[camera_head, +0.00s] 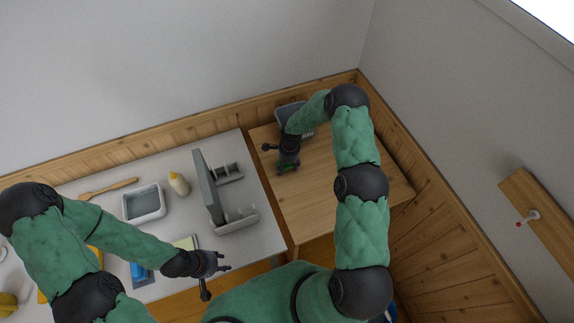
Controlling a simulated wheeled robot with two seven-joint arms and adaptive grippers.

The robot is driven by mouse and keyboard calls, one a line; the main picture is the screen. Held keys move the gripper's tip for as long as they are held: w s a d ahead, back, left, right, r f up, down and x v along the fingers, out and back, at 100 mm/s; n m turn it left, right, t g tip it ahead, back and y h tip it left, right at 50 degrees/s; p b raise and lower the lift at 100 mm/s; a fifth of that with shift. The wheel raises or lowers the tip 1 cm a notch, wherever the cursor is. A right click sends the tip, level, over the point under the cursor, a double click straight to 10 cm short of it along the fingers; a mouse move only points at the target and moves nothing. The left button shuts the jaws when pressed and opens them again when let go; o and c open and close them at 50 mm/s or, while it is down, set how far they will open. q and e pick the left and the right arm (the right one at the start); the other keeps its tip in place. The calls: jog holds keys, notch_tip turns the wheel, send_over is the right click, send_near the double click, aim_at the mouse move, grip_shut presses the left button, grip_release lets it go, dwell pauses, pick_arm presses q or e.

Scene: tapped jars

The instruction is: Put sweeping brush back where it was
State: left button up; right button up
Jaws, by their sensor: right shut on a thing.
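My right gripper (288,160) is over the wooden table at the right, pointing down. It is shut on a small dark and green thing (287,169), probably the sweeping brush; the gripper hides most of it, so its shape is unclear. I cannot tell whether it touches the tabletop. A grey dustpan-like thing (286,112) is just behind the gripper at the table's back edge, partly hidden by my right arm. My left gripper (226,261) is open and empty near the front edge of the white table.
The wooden table (350,205) is mostly bare. Walls close in behind and right.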

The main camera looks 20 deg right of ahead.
jog(key=shift+f, duration=0.15)
jog(key=o, duration=1.2)
jog(key=shift+r, duration=0.55)
jog(key=r, duration=0.7)
jog(key=d+r, duration=0.1)
jog(key=r, duration=0.3)
jog(key=shift+s+r, duration=0.1)
